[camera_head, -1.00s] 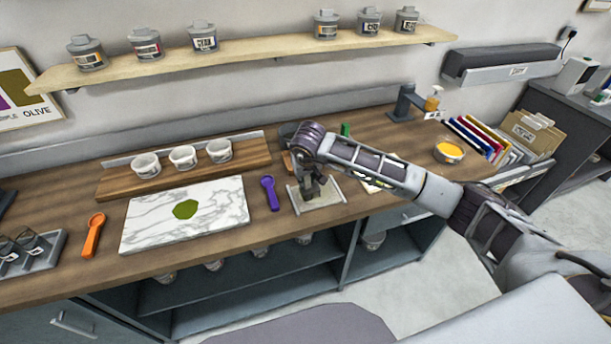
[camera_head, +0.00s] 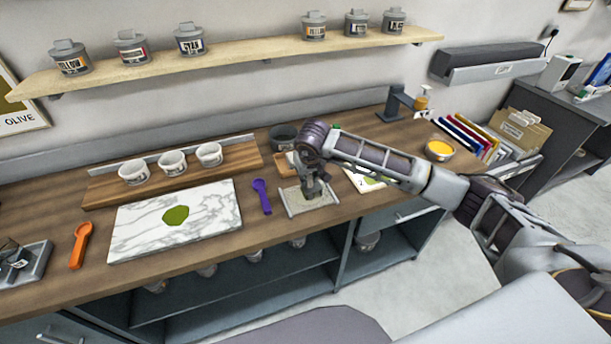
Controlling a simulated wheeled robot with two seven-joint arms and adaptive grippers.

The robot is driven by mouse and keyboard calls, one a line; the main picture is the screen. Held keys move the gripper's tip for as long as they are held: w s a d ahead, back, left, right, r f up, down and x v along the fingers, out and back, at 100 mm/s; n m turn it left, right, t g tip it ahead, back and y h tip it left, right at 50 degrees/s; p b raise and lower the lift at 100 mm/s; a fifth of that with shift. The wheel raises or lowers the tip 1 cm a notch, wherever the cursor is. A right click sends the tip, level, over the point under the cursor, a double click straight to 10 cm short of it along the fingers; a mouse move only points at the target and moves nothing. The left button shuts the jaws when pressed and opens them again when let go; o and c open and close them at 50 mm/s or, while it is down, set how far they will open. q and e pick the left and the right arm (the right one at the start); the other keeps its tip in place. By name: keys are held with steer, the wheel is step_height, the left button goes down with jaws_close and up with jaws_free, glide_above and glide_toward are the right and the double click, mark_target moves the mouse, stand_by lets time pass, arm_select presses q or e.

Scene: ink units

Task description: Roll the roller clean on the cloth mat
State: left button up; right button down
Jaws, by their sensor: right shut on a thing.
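The cloth mat (camera_head: 325,199) is a small beige pad in a light frame, lying on the wooden counter right of the purple scoop. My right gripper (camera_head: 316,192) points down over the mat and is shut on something. The roller is mostly hidden by the gripper and too small to make out, so I cannot tell whether it touches the mat. My left gripper is not in view.
A marble slab (camera_head: 135,235) with an olive ink patch (camera_head: 176,215) lies to the left. A purple scoop (camera_head: 262,196) lies between slab and mat. White cups (camera_head: 172,162) stand on a wooden riser behind.

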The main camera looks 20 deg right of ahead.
steer(key=shift+d, duration=0.2)
steer(key=shift+d+f+b, duration=0.1)
steer(key=shift+d+b, duration=0.55)
steer(key=shift+d, duration=0.9)
steer(key=shift+a, duration=0.1)
steer(key=shift+a+b, duration=0.45)
steer(key=shift+a, duration=1.2)
steer(key=shift+a, duration=0.1)
